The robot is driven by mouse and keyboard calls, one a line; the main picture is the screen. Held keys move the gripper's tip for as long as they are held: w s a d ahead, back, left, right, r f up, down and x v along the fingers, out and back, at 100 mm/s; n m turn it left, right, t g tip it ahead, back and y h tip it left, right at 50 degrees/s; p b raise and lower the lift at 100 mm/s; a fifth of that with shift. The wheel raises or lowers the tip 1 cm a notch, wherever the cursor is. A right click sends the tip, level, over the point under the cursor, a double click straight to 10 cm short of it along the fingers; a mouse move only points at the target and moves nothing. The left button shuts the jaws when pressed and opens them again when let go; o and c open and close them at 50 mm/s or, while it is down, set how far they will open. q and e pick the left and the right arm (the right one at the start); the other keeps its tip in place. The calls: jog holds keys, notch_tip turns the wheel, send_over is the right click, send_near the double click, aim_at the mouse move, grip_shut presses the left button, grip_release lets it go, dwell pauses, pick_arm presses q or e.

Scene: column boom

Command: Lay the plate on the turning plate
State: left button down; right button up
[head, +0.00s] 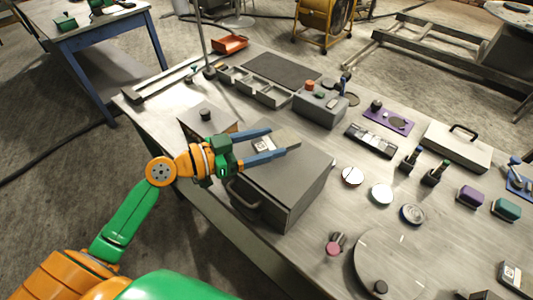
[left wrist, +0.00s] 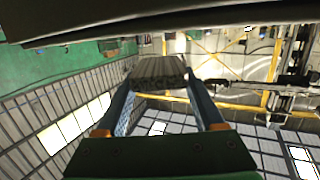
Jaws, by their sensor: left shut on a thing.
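My left gripper (head: 280,139) is shut on a small flat grey plate (head: 287,138). In the head view it is above a large grey box with a handle. In the left wrist view, the plate (left wrist: 157,69) sits between the two blue fingers (left wrist: 158,82). The turning plate (head: 392,258) is a large round pale disc at the front right of the table, with a small dark knob near its front edge. It is well to the right of my left gripper, and its top is otherwise bare. My right gripper is not in view.
The grey box (head: 285,188) stands under my left gripper. Between it and the turning plate lie several small round discs (head: 381,193) and a pink-topped piece (head: 335,244). A grey switch box (head: 320,106) and a pale case (head: 456,146) stand farther back.

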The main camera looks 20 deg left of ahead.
pick_arm(q)
notch_tip(320, 180, down, 3)
jog(key=shift+a+r+p, duration=0.15)
jog(key=shift+p, duration=0.2)
jog(key=shift+f, duration=0.25)
jog(key=shift+w+f, duration=0.1)
jog(key=shift+f, duration=0.05)
grip_release()
